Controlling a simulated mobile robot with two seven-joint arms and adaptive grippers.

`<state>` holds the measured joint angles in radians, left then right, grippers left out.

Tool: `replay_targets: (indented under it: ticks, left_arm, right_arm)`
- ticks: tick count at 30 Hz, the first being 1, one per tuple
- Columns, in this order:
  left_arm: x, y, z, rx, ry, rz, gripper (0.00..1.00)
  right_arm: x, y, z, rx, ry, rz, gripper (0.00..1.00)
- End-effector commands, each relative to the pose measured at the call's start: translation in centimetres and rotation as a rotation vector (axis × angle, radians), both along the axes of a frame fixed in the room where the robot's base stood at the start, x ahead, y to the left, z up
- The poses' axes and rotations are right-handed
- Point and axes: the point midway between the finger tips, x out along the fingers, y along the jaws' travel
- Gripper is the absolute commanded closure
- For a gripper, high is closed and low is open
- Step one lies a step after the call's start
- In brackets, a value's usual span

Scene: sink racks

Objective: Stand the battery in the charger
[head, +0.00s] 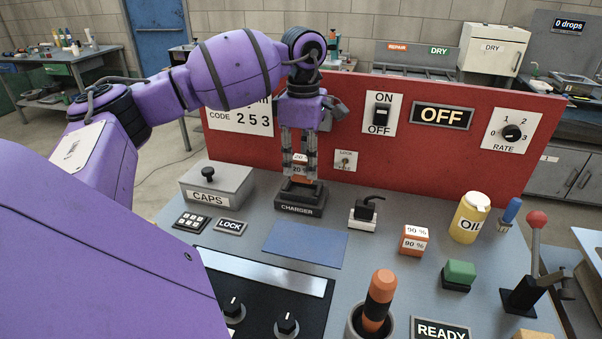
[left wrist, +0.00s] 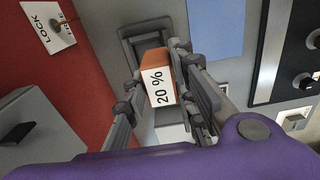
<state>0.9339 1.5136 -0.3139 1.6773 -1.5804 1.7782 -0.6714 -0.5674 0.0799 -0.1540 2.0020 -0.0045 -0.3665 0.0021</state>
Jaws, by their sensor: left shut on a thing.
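My left gripper (head: 299,172) comes down over the charger (head: 299,209) with its fingers on both sides of an orange battery (head: 300,160) marked 20 %. It is shut on this battery, whose label also shows between the fingers in the left wrist view (left wrist: 160,88). The dark grey charger (left wrist: 146,31) shows behind the battery there. The battery looks upright at the charger; I cannot tell whether it sits in it or hangs just above. A second orange battery (head: 414,240), marked 90 %, stands on the bench to the right. My right gripper is not in view.
A red panel (head: 440,140) with a switch, an OFF display and a rate knob rises behind the charger. A CAPS box (head: 216,184) is at left, a black plug (head: 364,211) at right. A blue mat (head: 304,245) in front is clear.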

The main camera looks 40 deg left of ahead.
Motion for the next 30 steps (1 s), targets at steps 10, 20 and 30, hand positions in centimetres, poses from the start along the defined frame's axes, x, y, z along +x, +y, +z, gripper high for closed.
replay_targets:
  ticks: [10,20,30]
  left_arm:
    - [1.3,1.5,-2.4,-0.001,0.000,0.002,1.00]
    - [1.2,1.4,-5.1,0.001,-0.003,0.000,1.00]
    - [1.2,1.4,-5.6,0.001,-0.002,0.000,0.66]
  right_arm:
    - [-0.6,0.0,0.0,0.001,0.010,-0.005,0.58]
    - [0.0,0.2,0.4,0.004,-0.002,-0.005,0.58]
    - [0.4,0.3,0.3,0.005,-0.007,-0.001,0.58]
